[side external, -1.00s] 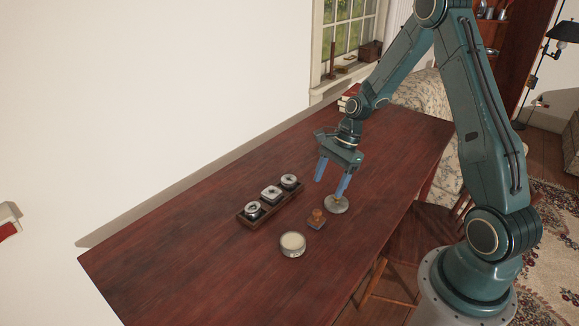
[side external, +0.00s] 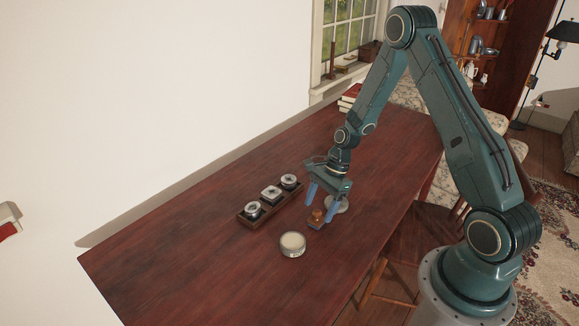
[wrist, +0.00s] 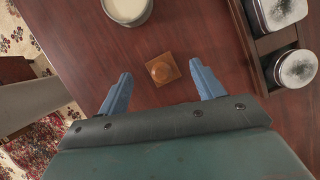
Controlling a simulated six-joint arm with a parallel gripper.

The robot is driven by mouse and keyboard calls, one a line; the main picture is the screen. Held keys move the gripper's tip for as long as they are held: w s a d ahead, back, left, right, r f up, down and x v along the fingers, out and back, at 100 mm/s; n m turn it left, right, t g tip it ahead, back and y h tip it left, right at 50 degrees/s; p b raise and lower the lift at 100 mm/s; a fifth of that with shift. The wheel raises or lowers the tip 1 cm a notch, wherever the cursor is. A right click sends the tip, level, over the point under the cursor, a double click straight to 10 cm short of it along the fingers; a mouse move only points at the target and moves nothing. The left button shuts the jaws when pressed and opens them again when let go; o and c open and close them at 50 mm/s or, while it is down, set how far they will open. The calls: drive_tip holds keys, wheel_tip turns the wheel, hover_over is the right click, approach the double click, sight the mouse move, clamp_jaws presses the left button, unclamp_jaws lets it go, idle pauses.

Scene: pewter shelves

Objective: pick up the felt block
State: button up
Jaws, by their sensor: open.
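The block's underside is hidden.
A round tin with a pale top (side external: 292,244) stands in front of the block. A dark wooden rack (side external: 268,208) with three metal-lidded jars lies to the left. The table's front edge is to the right.

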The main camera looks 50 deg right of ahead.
sight(318, 211)
drive_tip(key=shift+x, duration=2.15)
drive_tip(key=shift+d, duration=0.1)
drive_tip(key=c, duration=1.1)
